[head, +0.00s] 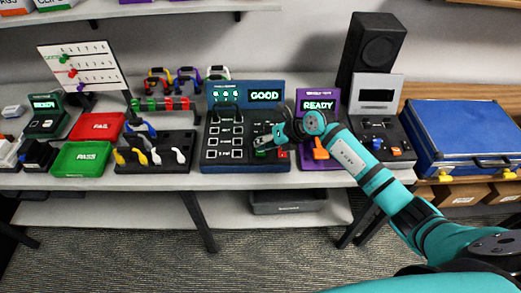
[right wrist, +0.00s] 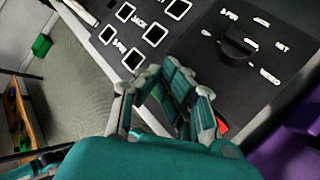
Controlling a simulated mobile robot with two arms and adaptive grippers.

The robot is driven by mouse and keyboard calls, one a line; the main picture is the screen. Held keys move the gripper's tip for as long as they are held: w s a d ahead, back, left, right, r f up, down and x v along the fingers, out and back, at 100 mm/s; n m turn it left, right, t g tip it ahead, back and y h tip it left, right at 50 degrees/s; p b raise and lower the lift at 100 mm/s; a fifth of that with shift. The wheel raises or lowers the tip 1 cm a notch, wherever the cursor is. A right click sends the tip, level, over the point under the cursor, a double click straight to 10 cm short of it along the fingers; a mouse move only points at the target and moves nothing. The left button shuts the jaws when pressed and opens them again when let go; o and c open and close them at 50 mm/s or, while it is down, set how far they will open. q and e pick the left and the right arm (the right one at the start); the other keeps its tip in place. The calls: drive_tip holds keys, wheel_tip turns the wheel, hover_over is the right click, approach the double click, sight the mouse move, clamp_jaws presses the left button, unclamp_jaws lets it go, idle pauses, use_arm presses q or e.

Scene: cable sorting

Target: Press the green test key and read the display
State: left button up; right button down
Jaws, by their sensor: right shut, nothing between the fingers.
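The cable tester (head: 215,165) is a blue unit with a dark panel and white-framed jack squares. Its display (head: 264,95) reads GOOD in green. My right gripper (head: 258,142) is shut and empty, over the lower right of the panel. The green key (head: 261,154) shows partly just below the fingers in the head view, with a red key beside it. I cannot tell whether the fingers touch the green key. In the right wrist view the shut fingers (right wrist: 165,78) cover most of that area; a red key (right wrist: 223,128) shows beside them. My left gripper is out of view.
A purple unit reading READY (head: 318,105) stands right of the tester, partly behind my right arm. A grey unit and a blue case (head: 468,125) are further right. Red FAIL (head: 96,127) and green PASS (head: 82,158) trays and a cable rack stand left.

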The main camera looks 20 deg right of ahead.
drive_tip(key=shift+r, duration=0.5)
wheel_tip(320, 180, up, 5)
drive_tip(key=p, duration=0.4)
drive_tip(key=shift+p, duration=0.3)
drive_tip(key=shift+a, duration=0.1)
idle(0.4)
